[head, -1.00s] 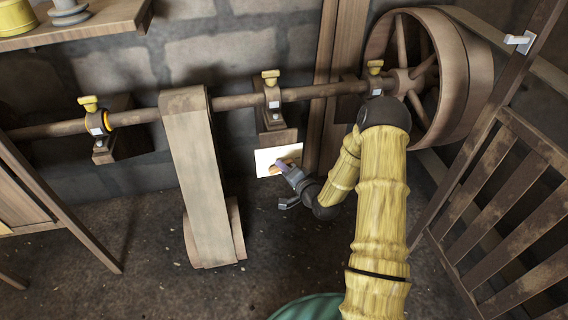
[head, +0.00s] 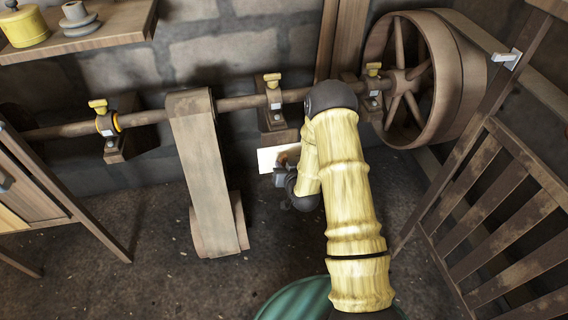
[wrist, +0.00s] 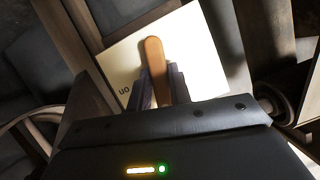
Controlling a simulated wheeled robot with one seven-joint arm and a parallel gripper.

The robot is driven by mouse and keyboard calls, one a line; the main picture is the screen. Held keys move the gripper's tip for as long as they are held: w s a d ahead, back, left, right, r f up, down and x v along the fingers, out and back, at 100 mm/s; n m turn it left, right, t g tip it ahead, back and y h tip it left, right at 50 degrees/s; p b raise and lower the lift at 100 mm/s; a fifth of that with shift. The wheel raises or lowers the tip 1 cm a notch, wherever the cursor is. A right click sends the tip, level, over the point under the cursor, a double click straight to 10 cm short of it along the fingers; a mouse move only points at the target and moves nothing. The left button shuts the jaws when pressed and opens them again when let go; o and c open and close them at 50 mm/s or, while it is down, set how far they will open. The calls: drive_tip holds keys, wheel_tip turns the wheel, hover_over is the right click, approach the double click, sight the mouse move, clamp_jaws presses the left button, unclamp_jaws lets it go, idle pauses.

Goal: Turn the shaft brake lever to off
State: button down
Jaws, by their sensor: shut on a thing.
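The shaft brake lever is an orange-brown handle (wrist: 153,60) on a white plate (wrist: 205,45) in the wrist view. The plate also shows on the wall under the shaft in the head view (head: 267,157). Lettering that looks like "on", upside down, is at the plate's lower left in the wrist view. My gripper (wrist: 161,82) is shut on the lever, one finger on each side, with the handle's rounded end showing beyond the fingertips. In the head view my gripper (head: 281,174) is at the plate's right side, mostly hidden by my arm.
A horizontal shaft (head: 240,102) with yellow-topped bearings runs above the plate. A sloping wooden belt cover (head: 203,175) stands to the left, a large spoked wheel (head: 447,80) to the upper right. A slatted wooden gate (head: 500,215) is at the right.

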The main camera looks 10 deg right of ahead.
drive_tip(key=shift+n+h+p, duration=0.3)
drive_tip(key=shift+n+h, duration=0.4)
drive_tip(key=shift+n, duration=0.2)
drive_tip(key=c, duration=1.3)
unclamp_jaws()
drive_tip(key=p+v, duration=0.9)
drive_tip(key=v, duration=0.8)
drive_tip(key=shift+s+a+r, duration=0.1)
drive_tip(key=shift+s, duration=0.05)
